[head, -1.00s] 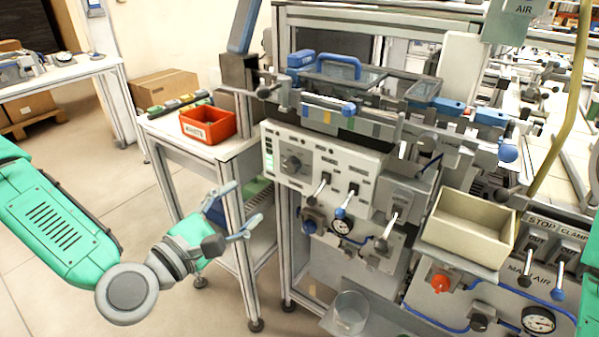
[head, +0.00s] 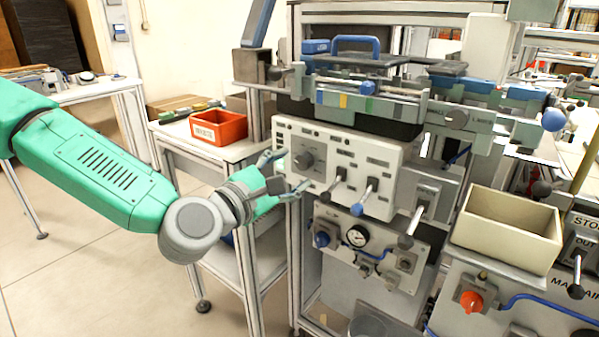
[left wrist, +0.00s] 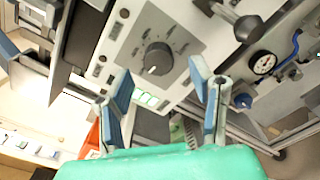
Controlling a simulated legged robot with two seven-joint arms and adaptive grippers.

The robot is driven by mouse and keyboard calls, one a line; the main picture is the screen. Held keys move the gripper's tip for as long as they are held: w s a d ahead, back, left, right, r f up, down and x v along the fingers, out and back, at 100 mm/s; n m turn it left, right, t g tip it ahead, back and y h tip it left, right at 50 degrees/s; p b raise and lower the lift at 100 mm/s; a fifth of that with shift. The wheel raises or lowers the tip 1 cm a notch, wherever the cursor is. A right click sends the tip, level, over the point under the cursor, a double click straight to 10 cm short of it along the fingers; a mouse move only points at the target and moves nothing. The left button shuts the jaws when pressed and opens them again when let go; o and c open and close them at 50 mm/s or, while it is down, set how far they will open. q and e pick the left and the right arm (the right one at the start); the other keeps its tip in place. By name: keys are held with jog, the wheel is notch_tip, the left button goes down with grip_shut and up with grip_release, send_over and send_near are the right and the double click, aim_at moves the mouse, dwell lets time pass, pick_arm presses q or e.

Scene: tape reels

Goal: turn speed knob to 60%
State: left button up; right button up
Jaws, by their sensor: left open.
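The speed knob (head: 304,160) is a dark grey round dial on the left part of a white control panel (head: 375,152). In the left wrist view the knob (left wrist: 157,60) shows with a pale pointer mark and a ring of printed marks around it. My left gripper (head: 282,172) is open in front of the panel, just left of the knob. In the left wrist view its two blue-padded fingers (left wrist: 160,92) are spread, with the knob ahead between them and apart from both. Nothing is between the fingers. My right gripper is not in view.
Toggle levers (head: 366,195) stick out of the panel right of the knob. A pressure gauge (head: 357,236) sits below. A red bin (head: 218,128) stands on the side table at left. A beige box (head: 508,229) is at right.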

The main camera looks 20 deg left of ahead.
aim_at(300, 165)
pick_arm(q)
jog(key=shift+x, duration=1.1)
jog(key=shift+w, duration=0.4)
jog(key=shift+c, duration=0.4)
grip_shut()
jog(key=c, duration=1)
grip_release()
jog(key=shift+c, duration=0.2)
